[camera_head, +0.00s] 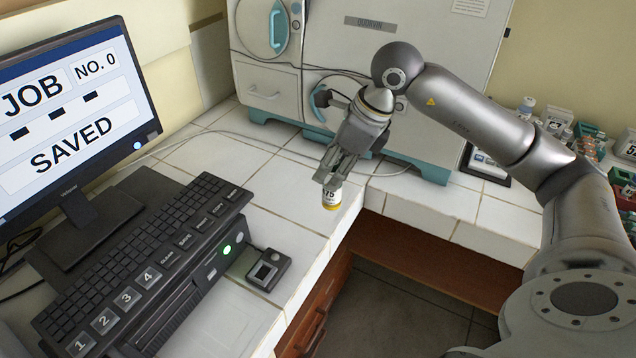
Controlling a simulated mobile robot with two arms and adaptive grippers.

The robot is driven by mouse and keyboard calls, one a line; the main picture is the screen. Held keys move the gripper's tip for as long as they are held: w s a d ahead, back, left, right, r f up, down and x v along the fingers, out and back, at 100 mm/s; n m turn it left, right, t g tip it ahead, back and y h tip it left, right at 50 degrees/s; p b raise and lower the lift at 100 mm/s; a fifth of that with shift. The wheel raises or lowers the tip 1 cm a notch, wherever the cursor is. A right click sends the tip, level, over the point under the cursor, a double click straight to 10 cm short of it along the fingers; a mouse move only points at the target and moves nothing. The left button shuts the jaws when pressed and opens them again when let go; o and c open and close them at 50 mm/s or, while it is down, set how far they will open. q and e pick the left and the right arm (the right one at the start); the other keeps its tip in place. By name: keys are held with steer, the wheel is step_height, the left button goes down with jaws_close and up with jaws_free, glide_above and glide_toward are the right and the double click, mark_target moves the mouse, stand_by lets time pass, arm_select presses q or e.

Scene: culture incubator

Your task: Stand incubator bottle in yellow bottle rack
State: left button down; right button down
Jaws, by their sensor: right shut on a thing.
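My right gripper (334,178) is shut on a small bottle (331,196) with a white label, dark digits and a yellow band at its lower end. It holds the bottle roughly upright, near the inner edge of the tiled counter. The incubator (352,55), a large light-grey cabinet with teal feet, stands at the back behind my right arm. The yellow bottle rack cannot be made out in this view. My left gripper is not in view.
A monitor (70,110) reading "JOB NO. 0 SAVED", a keyboard (140,255) and a small dark device (268,270) occupy the left counter. Racks of bottles (560,125) stand at the right. The tiled counter (250,165) before the incubator is mostly clear, with a cable across it.

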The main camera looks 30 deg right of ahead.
steer(key=w+d+f+p, duration=0.4)
steer(key=w+f+p, duration=0.1)
steer(key=w+f, duration=0.5)
steer(key=shift+w+d+f+p, duration=0.25)
steer(key=shift+w+f+p, duration=0.05)
steer(key=shift+f, duration=0.65)
steer(key=shift+f, duration=0.2)
steer(key=c, duration=1)
jaws_free()
steer(key=shift+r, duration=0.1)
